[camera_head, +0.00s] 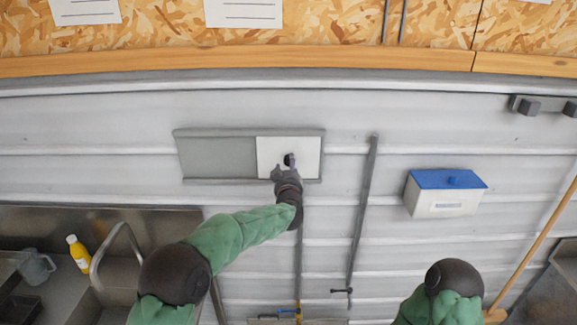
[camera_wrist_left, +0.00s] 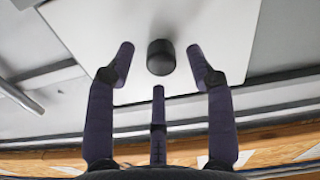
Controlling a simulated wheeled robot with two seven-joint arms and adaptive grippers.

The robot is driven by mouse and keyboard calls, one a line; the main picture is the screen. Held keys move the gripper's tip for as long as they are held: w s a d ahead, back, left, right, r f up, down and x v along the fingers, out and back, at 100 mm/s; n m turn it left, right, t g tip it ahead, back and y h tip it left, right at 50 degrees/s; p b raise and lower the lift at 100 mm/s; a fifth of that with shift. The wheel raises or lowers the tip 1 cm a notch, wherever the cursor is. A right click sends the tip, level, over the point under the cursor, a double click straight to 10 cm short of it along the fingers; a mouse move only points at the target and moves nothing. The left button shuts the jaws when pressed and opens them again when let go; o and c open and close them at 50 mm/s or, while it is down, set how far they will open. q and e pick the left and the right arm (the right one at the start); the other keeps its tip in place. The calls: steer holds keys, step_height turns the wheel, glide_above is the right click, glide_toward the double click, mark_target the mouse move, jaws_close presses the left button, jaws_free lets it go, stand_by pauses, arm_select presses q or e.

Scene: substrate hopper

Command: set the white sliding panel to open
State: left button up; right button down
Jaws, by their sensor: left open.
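The white sliding panel (camera_head: 268,152) sits in the right half of a grey frame (camera_head: 250,132) on the wall. The left half of the frame shows a grey surface (camera_head: 216,157). A black knob (camera_head: 289,160) stands out from the panel. My left gripper (camera_head: 286,171) is at the knob. In the left wrist view, the gripper (camera_wrist_left: 160,70) is open, with fingers on both sides of the knob (camera_wrist_left: 161,57) and a third below it. Gaps show between fingers and knob. My right gripper is not in view.
A white box with a blue lid (camera_head: 446,193) is on the wall to the right. A vertical grey bar (camera_head: 363,210) runs between it and the panel. A sink with a curved tap (camera_head: 112,240) and a yellow bottle (camera_head: 78,252) are at lower left. A wooden beam (camera_head: 240,58) crosses above.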

arm_select(q)
steer(key=shift+w, duration=0.25)
steer(key=shift+c, duration=0.3)
jaws_close()
steer(key=shift+a, duration=0.15)
